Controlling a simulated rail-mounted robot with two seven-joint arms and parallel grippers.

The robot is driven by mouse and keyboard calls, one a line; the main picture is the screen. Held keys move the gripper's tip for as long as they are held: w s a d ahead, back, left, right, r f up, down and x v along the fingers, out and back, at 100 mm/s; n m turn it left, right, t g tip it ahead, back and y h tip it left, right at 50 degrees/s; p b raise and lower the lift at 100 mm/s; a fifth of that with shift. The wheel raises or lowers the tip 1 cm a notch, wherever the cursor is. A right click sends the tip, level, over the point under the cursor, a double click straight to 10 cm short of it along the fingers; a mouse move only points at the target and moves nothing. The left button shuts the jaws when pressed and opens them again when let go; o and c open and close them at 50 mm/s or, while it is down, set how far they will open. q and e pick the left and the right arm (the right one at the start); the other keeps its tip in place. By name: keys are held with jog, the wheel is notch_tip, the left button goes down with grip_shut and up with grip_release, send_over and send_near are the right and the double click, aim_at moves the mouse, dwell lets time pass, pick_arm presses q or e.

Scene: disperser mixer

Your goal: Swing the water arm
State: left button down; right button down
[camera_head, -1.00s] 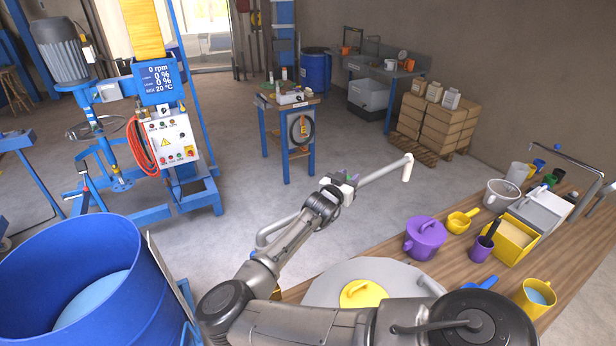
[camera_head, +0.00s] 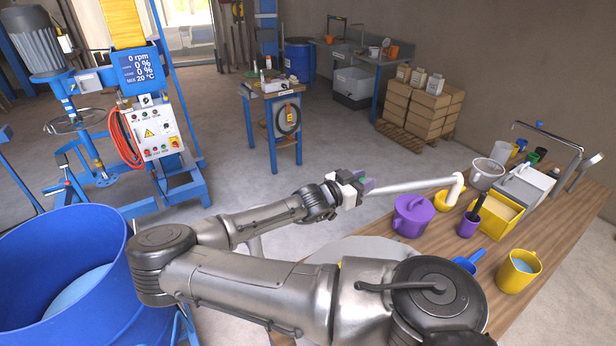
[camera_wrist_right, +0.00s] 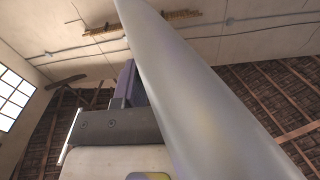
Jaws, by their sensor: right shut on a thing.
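The water arm (camera_head: 410,187) is a long pale grey pipe with a short downturned spout at its free end. In the head view it runs to the right from my right gripper (camera_head: 356,184). Its spout hangs over the table's left side, overlapping the yellow cup in the picture. My right gripper is shut on the pipe. In the right wrist view the pipe (camera_wrist_right: 205,100) fills the middle, close beside a dark finger. The pipe's other end is mostly hidden behind my arm. My left gripper is not in view.
A blue drum (camera_head: 60,260) stands at left.

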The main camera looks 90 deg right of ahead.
jog(key=shift+s+a+r, duration=0.15)
jog(key=shift+s+r, duration=0.05)
jog(key=shift+r, duration=0.2)
jog(key=c, duration=1.1)
grip_release()
jog(key=o, duration=0.3)
jog(key=shift+f, duration=0.2)
jog(key=shift+w, duration=0.1)
jog(key=shift+b+v, duration=0.9)
jog(key=shift+v, duration=6)
